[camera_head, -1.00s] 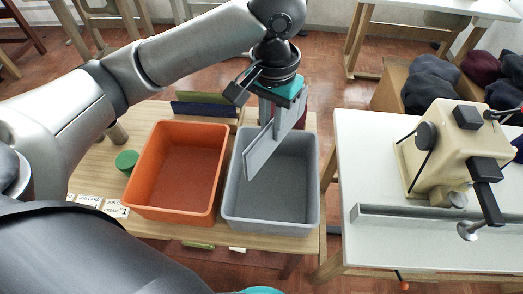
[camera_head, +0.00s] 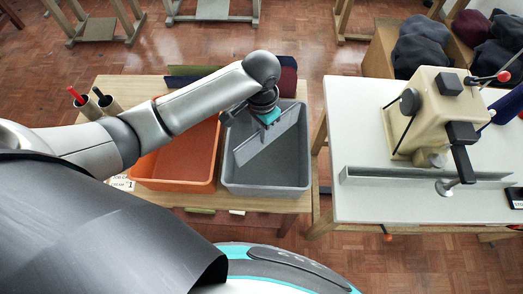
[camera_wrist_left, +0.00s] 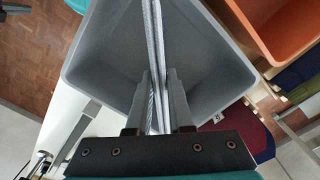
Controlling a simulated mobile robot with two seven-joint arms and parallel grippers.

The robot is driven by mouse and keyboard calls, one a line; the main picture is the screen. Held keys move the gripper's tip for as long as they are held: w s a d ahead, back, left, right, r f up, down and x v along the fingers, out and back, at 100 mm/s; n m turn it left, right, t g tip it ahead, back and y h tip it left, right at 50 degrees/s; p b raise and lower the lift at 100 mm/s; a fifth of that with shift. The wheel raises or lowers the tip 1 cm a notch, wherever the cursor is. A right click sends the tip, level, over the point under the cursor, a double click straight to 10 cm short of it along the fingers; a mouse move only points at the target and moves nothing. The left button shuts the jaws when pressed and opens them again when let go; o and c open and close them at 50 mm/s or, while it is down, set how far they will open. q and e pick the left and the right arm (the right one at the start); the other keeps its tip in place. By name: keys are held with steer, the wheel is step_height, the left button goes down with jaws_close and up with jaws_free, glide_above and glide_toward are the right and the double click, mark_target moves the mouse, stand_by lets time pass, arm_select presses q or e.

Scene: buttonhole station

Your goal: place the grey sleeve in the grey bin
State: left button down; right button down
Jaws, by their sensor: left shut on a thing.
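The grey sleeve (camera_head: 262,146) is a thin flat panel standing on edge, slanting across the grey bin's opening in the head view. My left gripper (camera_head: 267,120) is shut on its upper part. The wrist view shows the sleeve (camera_wrist_left: 154,40) edge-on between the gripper's fingers (camera_wrist_left: 160,105). The grey bin (camera_head: 262,190) is empty apart from the sleeve within its outline. The bin's inner walls (camera_wrist_left: 100,50) surround the sleeve in the wrist view. I cannot tell whether the sleeve touches the bin floor. My right gripper is not in view.
An orange bin (camera_head: 180,184) stands directly left of the grey bin, partly behind my left arm. Dark folded cloths lie behind the bins. A white table (camera_head: 370,205) with a cream machine (camera_head: 436,112) stands to the right, across a gap.

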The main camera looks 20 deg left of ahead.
arm_select(q)
step_height(320, 180, down, 9)
steer(key=shift+f+b, duration=0.15)
steer(key=shift+b, duration=0.9)
steer(key=shift+f, duration=0.1)
steer(key=c, duration=0.8)
jaws_free()
step_height(320, 180, up, 12)
steer(key=p, duration=0.3)
steer(key=shift+s, duration=0.1)
